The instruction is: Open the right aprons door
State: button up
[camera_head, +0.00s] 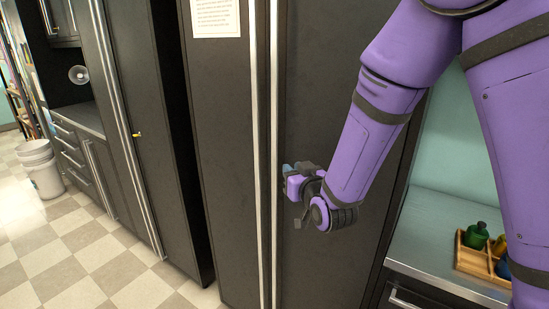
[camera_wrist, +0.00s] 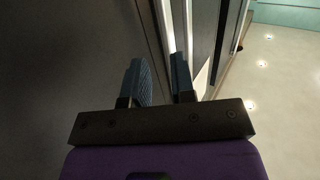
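The right aprons door (camera_head: 320,90) is a tall dark cabinet door with a long vertical metal handle (camera_head: 274,120) along its left edge. It looks shut in the head view. My gripper (camera_head: 289,172) is beside the handle, at about mid-height of the door. In the wrist view, the two blue fingers (camera_wrist: 158,75) stand apart with a gap between them. The pale handle strip (camera_wrist: 168,22) runs just past the fingertips; I cannot tell whether it lies between them. I see no clear grip on it.
A neighbouring door (camera_head: 220,110) with a paper sheet (camera_head: 215,17) has its own vertical handle. More dark cabinets (camera_head: 155,100) stand left. A counter (camera_head: 410,235) at right holds a wooden tray (camera_head: 470,262) with bottles. White buckets (camera_head: 42,170) stand far left. The checkered floor (camera_head: 80,235) is clear.

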aim_at(275, 158)
jog(key=x, duration=0.7)
jog(key=a+x, duration=0.1)
jog(key=x, duration=0.3)
jog(key=shift+s+f, duration=0.15)
jog(key=shift+f, duration=0.05)
jog(key=shift+c, duration=0.3)
grip_shut()
